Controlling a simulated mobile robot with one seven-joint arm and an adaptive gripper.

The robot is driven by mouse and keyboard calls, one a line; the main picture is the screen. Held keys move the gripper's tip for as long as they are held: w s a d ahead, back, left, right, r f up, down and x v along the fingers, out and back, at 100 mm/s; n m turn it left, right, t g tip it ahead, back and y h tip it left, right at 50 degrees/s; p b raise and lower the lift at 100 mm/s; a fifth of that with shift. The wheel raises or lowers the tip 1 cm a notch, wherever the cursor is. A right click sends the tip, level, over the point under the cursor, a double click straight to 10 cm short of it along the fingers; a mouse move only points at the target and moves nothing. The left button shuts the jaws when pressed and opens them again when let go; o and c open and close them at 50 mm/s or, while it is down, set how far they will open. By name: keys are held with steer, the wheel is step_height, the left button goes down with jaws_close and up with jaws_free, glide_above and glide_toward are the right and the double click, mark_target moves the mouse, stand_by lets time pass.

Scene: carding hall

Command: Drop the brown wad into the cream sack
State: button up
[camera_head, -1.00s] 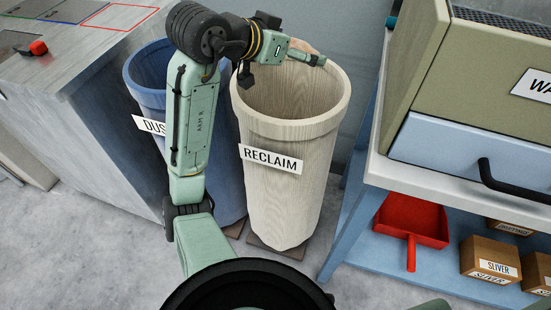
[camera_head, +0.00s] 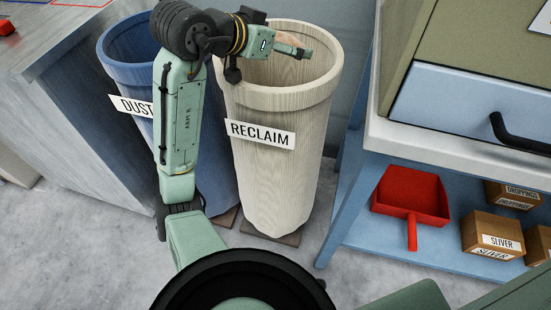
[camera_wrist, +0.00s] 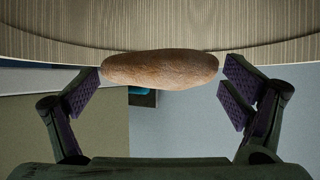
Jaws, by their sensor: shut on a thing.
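The cream sack (camera_head: 275,185), labelled RECLAIM, stands upright with its round mouth open. My gripper (camera_head: 295,48) is over the back part of that mouth in the head view. The brown wad is a smooth, oblong lump; in the wrist view the wad (camera_wrist: 160,69) sits between the two purple-padded fingers of my gripper (camera_wrist: 168,90). My gripper is shut on it. In the head view only a tan bit shows behind the fingers. The sack's pale grained rim (camera_wrist: 160,40) crosses the top of the wrist view, behind the wad.
A blue sack (camera_head: 125,75) labelled DUST stands close on the left, partly hidden by my arm. A grey metal cabinet (camera_head: 75,110) is farther left. On the right, a blue shelf unit (camera_head: 350,205) holds a red dustpan (camera_head: 410,193) and several small cardboard boxes (camera_head: 492,235).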

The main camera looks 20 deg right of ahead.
steer(key=o, duration=0.8)
steer(key=shift+o, duration=0.2)
steer(key=v, duration=1.2)
steer(key=shift+r, duration=0.1)
